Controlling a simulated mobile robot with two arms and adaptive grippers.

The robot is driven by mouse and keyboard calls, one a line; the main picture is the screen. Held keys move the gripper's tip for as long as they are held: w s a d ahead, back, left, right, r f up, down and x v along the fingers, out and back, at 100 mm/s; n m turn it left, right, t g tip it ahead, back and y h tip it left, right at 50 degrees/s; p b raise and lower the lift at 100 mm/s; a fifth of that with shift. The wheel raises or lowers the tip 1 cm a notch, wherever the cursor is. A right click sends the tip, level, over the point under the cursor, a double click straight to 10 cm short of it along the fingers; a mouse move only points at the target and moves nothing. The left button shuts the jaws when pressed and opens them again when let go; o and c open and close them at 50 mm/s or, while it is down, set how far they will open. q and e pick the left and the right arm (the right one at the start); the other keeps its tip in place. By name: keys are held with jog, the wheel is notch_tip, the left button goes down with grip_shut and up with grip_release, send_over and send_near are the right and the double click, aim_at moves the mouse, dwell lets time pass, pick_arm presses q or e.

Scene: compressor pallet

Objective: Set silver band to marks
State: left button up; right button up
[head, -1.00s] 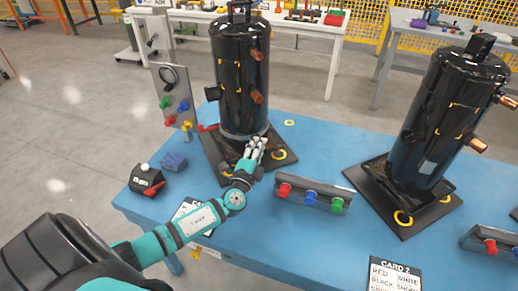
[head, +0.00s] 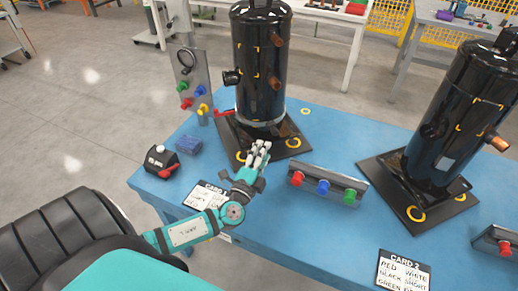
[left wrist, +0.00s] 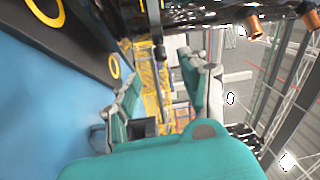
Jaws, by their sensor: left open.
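A tall black compressor (head: 262,60) stands upright on a dark base plate at the back left of the blue table. A thin silver band (head: 262,123) goes around its lower end, close to the plate. Yellow corner marks (head: 242,74) show higher on the body. My left gripper (head: 260,156) is in front of the band, over the plate's front edge, and looks apart from it. In the left wrist view its fingers (left wrist: 163,95) are spread with nothing between them, and the compressor lies sideways along the top. The band cannot be made out there. My right gripper is not in view.
A second black compressor (head: 462,105) stands at right. A rail with red, blue and green knobs (head: 326,186) lies between them. An upright panel (head: 191,82) with coloured knobs, a black box with a red lever (head: 160,161) and a blue block (head: 188,145) stand left. Cards lie in front.

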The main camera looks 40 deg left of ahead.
pick_arm(q)
jog(key=shift+v, duration=1.65)
